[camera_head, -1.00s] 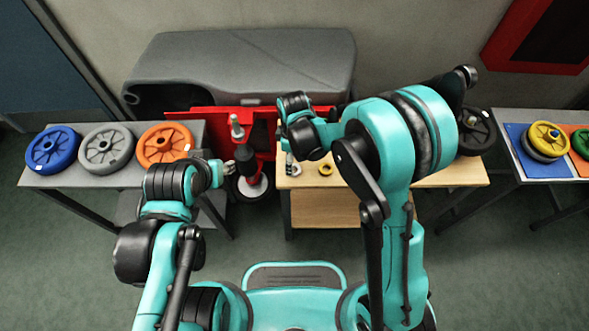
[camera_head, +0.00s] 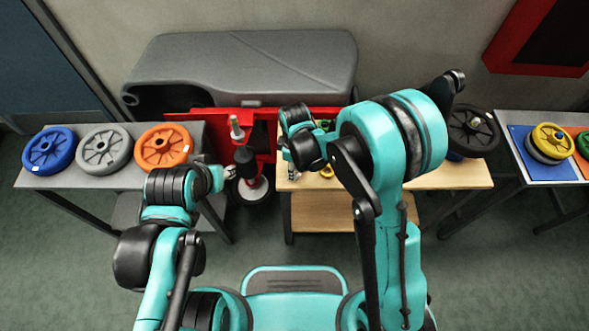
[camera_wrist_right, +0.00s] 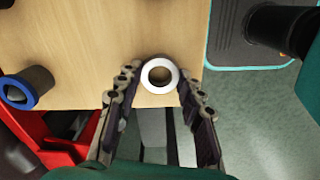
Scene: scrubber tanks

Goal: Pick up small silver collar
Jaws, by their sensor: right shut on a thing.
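The small silver collar (camera_wrist_right: 147,75), a pale ring with a dark hole, shows in the right wrist view near the edge of the wooden table (camera_wrist_right: 95,38). My right gripper (camera_wrist_right: 158,88) has its fingertips on either side of the collar and is shut on it. In the head view my right gripper (camera_head: 288,156) is over the left end of that table, mostly hidden behind my own wrist, and the collar cannot be made out. My left gripper (camera_head: 226,173) is beside the red and black stand, and its finger opening cannot be told.
A blue-rimmed dark collar (camera_wrist_right: 22,92) lies left of my right gripper. A yellow ring (camera_head: 327,171) is partly hidden on the wooden table. A red and black stand (camera_head: 250,185) fills the gap between tables. Blue, grey and orange wheels (camera_head: 163,146) occupy the left table.

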